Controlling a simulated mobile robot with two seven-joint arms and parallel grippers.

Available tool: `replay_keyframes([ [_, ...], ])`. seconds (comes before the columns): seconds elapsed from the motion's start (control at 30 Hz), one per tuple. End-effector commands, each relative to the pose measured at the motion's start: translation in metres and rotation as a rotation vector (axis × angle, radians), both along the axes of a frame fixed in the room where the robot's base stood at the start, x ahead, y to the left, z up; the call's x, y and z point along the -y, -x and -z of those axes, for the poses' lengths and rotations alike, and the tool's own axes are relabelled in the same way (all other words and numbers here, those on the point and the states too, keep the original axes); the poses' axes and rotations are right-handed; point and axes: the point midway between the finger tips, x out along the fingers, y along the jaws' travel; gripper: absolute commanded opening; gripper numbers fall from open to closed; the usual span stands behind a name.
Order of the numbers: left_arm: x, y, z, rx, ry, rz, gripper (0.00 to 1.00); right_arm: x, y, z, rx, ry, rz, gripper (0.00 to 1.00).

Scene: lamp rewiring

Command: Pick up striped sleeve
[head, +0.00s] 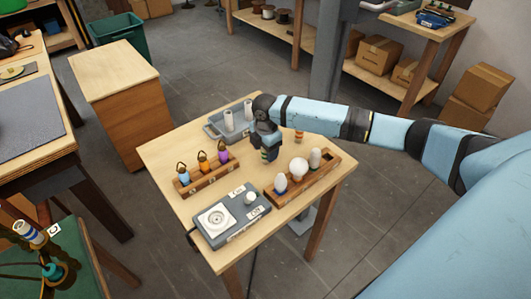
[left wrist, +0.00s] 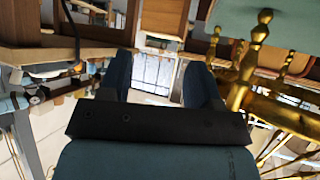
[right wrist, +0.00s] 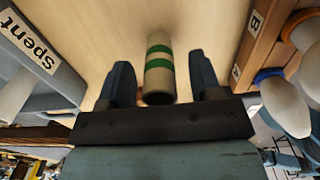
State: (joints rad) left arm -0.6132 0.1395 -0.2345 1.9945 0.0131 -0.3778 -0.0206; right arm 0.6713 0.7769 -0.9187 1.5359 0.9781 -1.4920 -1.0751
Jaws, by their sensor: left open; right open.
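A pale striped sleeve (right wrist: 159,68) with two green bands shows in the right wrist view, between the two fingers of my right gripper (right wrist: 160,85). The fingers are open, with a gap on each side of the sleeve. In the head view my right gripper (head: 265,150) points down low over the wooden table (head: 165,152) and largely hides this sleeve. My left gripper (left wrist: 157,70) is open and empty in the left wrist view, away from the table.
A grey tray (head: 212,130) marked "Spent" in the right wrist view stands close by, with white cylinders. A wooden bulb rack (head: 327,178) is on the other side. A rack of coloured pieces (head: 208,177) and a grey tester-like box (head: 243,228) fill the front.

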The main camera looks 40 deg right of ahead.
Motion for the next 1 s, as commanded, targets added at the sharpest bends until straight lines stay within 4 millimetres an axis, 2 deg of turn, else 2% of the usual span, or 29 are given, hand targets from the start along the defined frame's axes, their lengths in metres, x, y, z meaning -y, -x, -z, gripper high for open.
replay_keyframes([
  [0.1, 0.0, 0.0, 0.0, -0.001, 0.0, 0.0, 0.58, 0.0, 0.0, 0.0, 0.0, 0.0, 0.0, 0.56],
  [0.3, 0.0, 0.001, 0.0, -0.001, 0.0, 0.0, 0.58, 0.0, 0.0, 0.0, 0.0, 0.0, 0.0, 0.1],
  [0.33, 0.0, 0.001, 0.0, -0.001, 0.0, 0.0, 0.58, 0.0, 0.0, 0.0, 0.0, 0.0, 0.0, 0.06],
  [0.63, 0.0, 0.001, 0.001, -0.001, 0.0, 0.0, 0.58, 0.0, 0.0, -0.002, 0.0, 0.0, 0.001, 0.06],
  [0.77, 0.0, 0.001, 0.001, -0.001, 0.0, 0.0, 0.58, 0.0, 0.0, -0.008, 0.0, 0.0, 0.001, 0.06],
  [0.87, 0.0, 0.001, 0.001, -0.002, -0.001, 0.0, 0.58, 0.0, 0.0, -0.02, 0.001, -0.001, 0.001, 0.06],
  [1.0, 0.0, 0.001, 0.002, -0.003, 0.0, 0.001, 0.58, 0.0, -0.001, -0.048, 0.004, 0.0, 0.0, 0.06],
])
